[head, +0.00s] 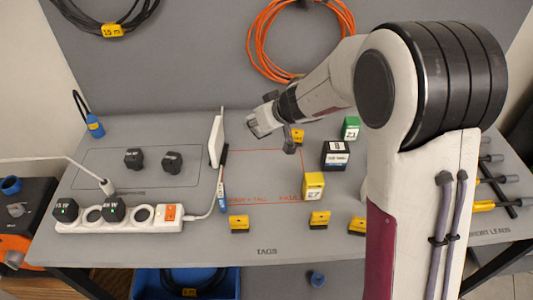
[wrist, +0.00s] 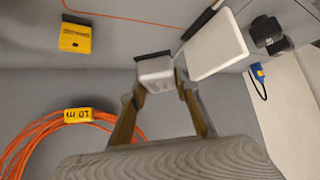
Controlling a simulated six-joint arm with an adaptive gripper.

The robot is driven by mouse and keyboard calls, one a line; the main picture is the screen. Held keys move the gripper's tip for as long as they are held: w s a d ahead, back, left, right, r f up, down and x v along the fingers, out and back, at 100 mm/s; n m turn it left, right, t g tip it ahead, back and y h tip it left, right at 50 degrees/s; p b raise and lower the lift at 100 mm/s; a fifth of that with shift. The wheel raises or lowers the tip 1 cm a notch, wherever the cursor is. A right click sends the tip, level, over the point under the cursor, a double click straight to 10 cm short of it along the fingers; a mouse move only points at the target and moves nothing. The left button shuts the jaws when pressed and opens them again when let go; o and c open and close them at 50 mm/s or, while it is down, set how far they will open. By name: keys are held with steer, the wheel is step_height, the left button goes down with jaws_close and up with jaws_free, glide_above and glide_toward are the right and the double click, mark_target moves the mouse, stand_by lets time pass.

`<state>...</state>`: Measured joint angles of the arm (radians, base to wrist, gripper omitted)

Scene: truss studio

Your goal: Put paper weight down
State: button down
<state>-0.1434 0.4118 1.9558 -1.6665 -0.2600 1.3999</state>
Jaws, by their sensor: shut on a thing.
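My gripper (wrist: 161,86) is shut on a small light-grey block with a dark face, the paper weight (wrist: 156,70), held between its two fingertips in the wrist view. In the head view my gripper (head: 265,119) is at the middle of the bench, above the grey surface and close to the right of the upright white panel. The held block is small and hard to separate from the fingers there. I cannot tell how far it is above the bench.
The white panel (head: 216,138) also shows in the wrist view (wrist: 215,46). A dark box (head: 335,156), a yellow box (head: 313,186) and a green box (head: 351,128) stand to the right. A power strip (head: 120,216) lies front left.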

steer(key=shift+w+d+f+m+t+h, duration=0.15)
steer(key=shift+d+m+h, duration=0.1)
steer(key=shift+d+m, duration=0.25)
steer(key=shift+w+d+f+m+t+h, duration=0.15)
steer(key=shift+d+m+h, duration=0.15)
steer(key=shift+d, duration=0.4)
steer(key=shift+f, duration=0.15)
steer(key=shift+f, duration=2.65)
steer(key=shift+f, duration=0.15)
steer(key=shift+f, duration=1.95)
steer(key=shift+f, duration=0.1)
steer(key=c, duration=1.5)
jaws_free()
steer(key=shift+f, duration=0.1)
steer(key=shift+r, duration=0.2)
